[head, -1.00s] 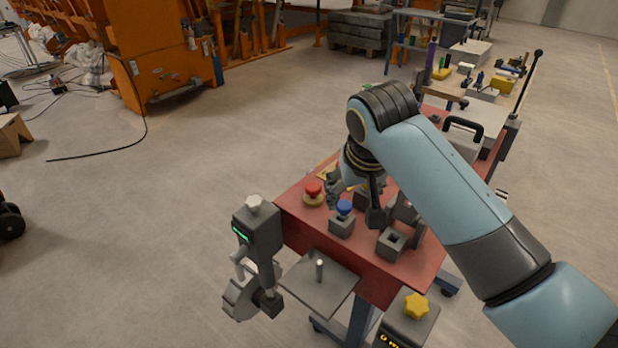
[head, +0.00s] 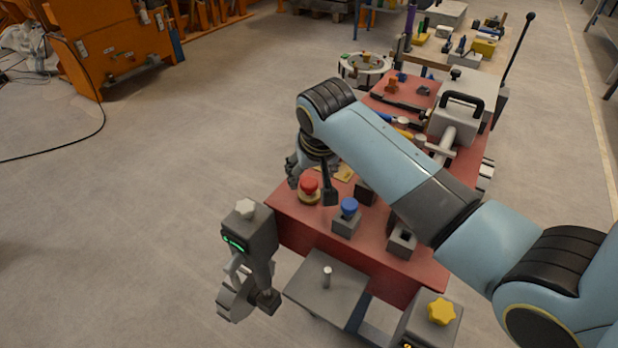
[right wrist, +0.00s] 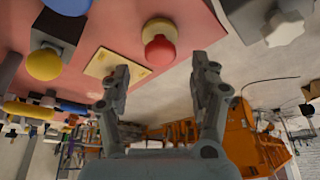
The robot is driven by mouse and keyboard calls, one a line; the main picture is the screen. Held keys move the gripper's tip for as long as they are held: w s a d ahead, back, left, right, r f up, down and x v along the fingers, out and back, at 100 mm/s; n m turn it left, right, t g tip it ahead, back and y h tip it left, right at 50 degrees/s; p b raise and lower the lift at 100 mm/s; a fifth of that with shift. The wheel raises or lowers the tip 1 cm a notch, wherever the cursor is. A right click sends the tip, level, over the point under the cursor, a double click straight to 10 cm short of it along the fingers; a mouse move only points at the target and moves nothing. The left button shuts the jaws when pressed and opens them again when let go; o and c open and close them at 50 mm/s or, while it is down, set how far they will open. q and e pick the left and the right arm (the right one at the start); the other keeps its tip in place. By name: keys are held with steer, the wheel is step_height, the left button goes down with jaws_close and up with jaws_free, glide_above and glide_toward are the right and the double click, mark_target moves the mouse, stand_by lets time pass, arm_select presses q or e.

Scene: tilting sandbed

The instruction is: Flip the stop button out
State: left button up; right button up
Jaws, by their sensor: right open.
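The stop button (head: 309,186) is a red mushroom head on a pale yellow round base, near the left edge of the red table top (head: 385,247). In the right wrist view the red head (right wrist: 160,50) shows between the lines of my two fingers, just past their tips. My right gripper (head: 294,172) is close behind and left of the button in the head view. Its fingers (right wrist: 161,80) are spread and empty in the right wrist view. I cannot tell whether a finger touches the button. My left gripper is not in view.
A blue button on a grey box (head: 347,222) stands right of the red one. A grey device with a white star knob (head: 246,210) hangs at the table's left edge. A grey plate with a peg (head: 330,290) is in front. Open floor lies left.

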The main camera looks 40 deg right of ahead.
mark_target(309, 182)
steer(key=x, duration=0.3)
steer(key=shift+w+f, duration=0.2)
steer(key=shift+f, duration=0.3)
steer(key=shift+c, duration=0.8)
steer(key=c, duration=0.5)
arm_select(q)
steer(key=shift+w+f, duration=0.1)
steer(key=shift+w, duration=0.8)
arm_select(e)
jaws_close()
